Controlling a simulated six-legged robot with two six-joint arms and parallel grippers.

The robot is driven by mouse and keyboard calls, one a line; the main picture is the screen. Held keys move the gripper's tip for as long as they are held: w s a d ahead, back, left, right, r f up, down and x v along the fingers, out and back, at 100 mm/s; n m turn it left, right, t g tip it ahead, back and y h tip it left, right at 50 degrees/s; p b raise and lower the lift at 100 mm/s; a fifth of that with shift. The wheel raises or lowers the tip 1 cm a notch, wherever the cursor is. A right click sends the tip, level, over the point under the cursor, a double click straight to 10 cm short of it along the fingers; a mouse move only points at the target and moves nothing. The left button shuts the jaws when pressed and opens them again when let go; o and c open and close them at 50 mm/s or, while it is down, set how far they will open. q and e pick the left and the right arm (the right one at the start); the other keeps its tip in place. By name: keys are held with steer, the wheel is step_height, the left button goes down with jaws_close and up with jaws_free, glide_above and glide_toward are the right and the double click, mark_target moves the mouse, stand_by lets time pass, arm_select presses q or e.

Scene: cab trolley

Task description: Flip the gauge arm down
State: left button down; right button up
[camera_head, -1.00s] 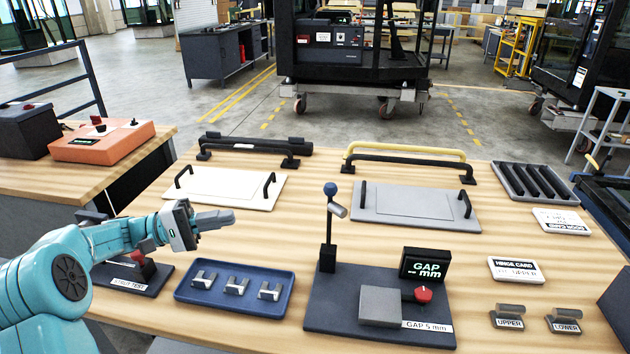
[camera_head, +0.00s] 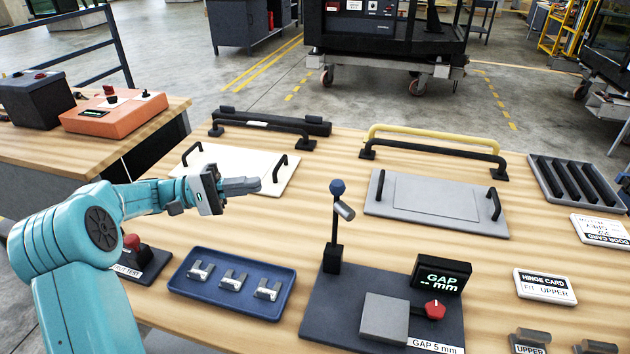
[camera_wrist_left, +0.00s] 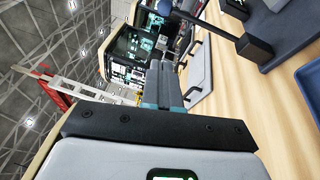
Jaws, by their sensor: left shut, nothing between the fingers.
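The gauge arm (camera_head: 335,222) is a thin dark post with a blue ball on top and a grey cylinder at its side. It stands upright on the dark gauge base (camera_head: 325,311). The base also carries a grey block (camera_head: 384,317), a red knob (camera_head: 435,309) and a black GAP display (camera_head: 441,274). My left gripper (camera_head: 257,185) is shut and empty, left of the arm's blue ball and apart from it. In the left wrist view its fingers (camera_wrist_left: 165,85) are together, with the gauge arm (camera_wrist_left: 215,25) lying to their right. My right gripper is not in view.
A blue tray (camera_head: 185,284) with several metal brackets lies left of the base. A white panel (camera_head: 232,163) and a grey panel (camera_head: 385,206) with black handles lie behind. Cards (camera_head: 545,287) and a slotted tray (camera_head: 537,170) are at the right.

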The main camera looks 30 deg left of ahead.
arm_select(q)
steer(key=shift+s, duration=0.1)
steer(key=r+p, duration=0.2)
glide_above(336, 217)
steer(key=a, duration=0.5)
steer(key=shift+s+a+f, duration=0.1)
steer(key=shift+s+f, duration=0.05)
steer(key=shift+s, duration=0.05)
steer(key=shift+s, duration=0.1)
